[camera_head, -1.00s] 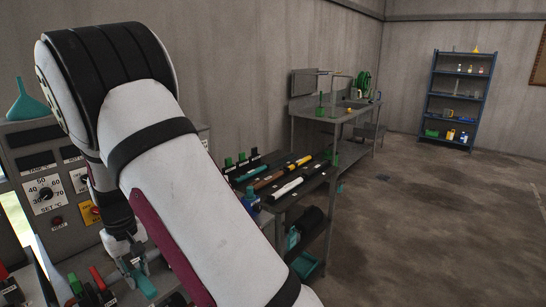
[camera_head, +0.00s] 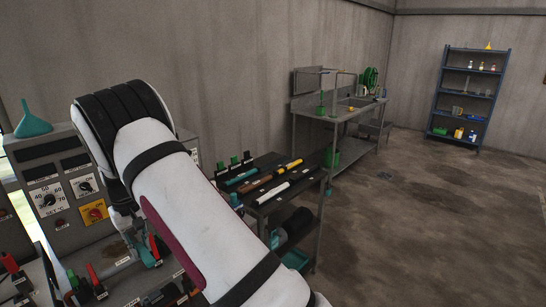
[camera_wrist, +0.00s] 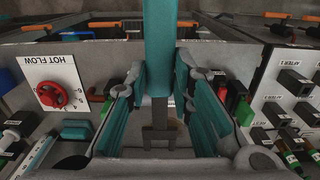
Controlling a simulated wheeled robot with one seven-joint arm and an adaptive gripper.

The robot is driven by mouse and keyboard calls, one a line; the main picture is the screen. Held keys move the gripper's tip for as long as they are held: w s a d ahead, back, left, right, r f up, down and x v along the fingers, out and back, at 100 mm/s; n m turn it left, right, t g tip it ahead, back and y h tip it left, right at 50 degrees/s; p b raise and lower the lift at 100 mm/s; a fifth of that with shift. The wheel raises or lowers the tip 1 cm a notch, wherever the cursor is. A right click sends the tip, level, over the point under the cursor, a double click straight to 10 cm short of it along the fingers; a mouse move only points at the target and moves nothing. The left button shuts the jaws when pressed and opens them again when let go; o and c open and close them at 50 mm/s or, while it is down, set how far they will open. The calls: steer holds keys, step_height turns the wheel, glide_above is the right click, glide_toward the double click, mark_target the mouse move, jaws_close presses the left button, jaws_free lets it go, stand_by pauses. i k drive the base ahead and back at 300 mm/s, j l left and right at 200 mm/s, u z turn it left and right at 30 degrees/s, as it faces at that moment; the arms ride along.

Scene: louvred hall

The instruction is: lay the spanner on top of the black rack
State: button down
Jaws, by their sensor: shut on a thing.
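In the wrist view a tool with a teal handle and a dark grey forked end, apparently the spanner (camera_wrist: 160,45), stands upright in the picture between my gripper's fingers. My gripper (camera_wrist: 162,100) has teal pads on both sides of the tool and is shut on it. In the head view my gripper (camera_head: 138,248) is low at the left, by the control panel, partly hidden by my arm. A dark stand top (camera_head: 272,190) carrying teal, brown-yellow and white rods may be the black rack; I cannot tell for certain.
A grey control panel (camera_head: 60,180) with dials and a teal funnel (camera_head: 32,120) is at the left. A sink bench (camera_head: 335,110) and a blue shelf (camera_head: 467,95) stand farther back. The floor at the right is clear. A red knob (camera_wrist: 52,95) shows in the wrist view.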

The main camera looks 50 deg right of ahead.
mark_target(267, 158)
steer(key=l, duration=1.9)
steer(key=i+l, duration=0.15)
steer(key=l, duration=1.75)
steer(key=i+l, duration=0.4)
steer(key=l, duration=0.15)
steer(key=i+l, duration=0.45)
